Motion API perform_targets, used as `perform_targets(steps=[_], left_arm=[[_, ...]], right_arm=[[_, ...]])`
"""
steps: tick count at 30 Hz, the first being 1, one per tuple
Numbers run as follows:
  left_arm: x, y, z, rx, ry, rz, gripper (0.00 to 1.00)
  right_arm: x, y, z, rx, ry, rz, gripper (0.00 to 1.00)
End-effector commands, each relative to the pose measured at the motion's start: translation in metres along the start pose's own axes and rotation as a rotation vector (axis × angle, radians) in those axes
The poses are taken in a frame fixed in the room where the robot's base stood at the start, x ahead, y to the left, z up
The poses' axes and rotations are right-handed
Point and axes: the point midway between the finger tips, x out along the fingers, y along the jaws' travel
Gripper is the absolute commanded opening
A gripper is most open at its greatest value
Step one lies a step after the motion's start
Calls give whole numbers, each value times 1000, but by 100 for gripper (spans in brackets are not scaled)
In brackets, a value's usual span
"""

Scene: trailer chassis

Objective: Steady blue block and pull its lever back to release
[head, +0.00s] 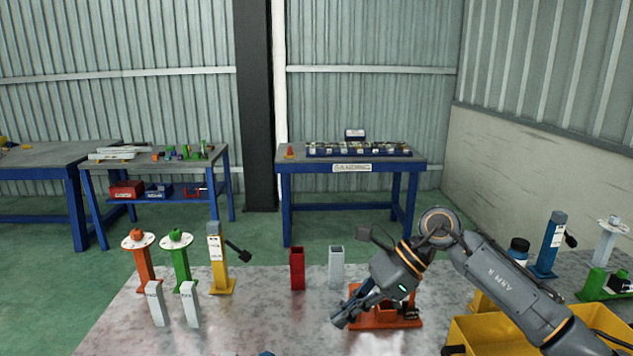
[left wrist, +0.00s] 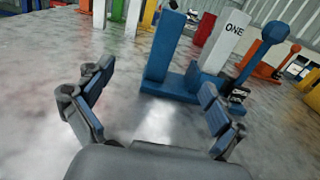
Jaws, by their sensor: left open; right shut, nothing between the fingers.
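The blue block (left wrist: 165,48) stands upright on a blue base (left wrist: 178,84) in the left wrist view. A white post marked ONE (left wrist: 222,42) stands beside it. A lever with a blue ball knob (left wrist: 275,27) rises at its right. My left gripper (left wrist: 155,108) is open and empty, with its fingers spread on the near side of the base. The right finger overlaps the base's near right part in the picture. My right gripper (head: 340,318) is shut and empty, at the left of an orange-based fixture (head: 385,318) in the head view.
Orange, green and yellow posts (head: 219,262) stand at the left of the table, with two white posts (head: 190,304) before them. A red box (head: 297,268) and a grey box (head: 336,268) stand mid-table. A yellow bin (head: 490,335) and another blue post (head: 549,245) are at right.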

Motion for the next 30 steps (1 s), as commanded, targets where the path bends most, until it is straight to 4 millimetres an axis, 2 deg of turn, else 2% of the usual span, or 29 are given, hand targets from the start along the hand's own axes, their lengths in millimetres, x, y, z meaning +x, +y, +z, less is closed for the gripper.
perform_targets(steps=[8,11,21,25,30], left_arm=[[-6,0,-1,3,3,0,94],[-19,0,-2,5,6,-2,94],[-89,-1,-1,3,5,-4,94],[-108,0,-2,2,5,-2,94],[-119,0,0,0,1,-1,94]], right_arm=[[0,0,0,0,0,0,0],[0,0,0,0,0,0,0],[0,0,0,0,0,0,0],[0,0,0,0,0,0,0],[0,0,0,0,0,0,0]])
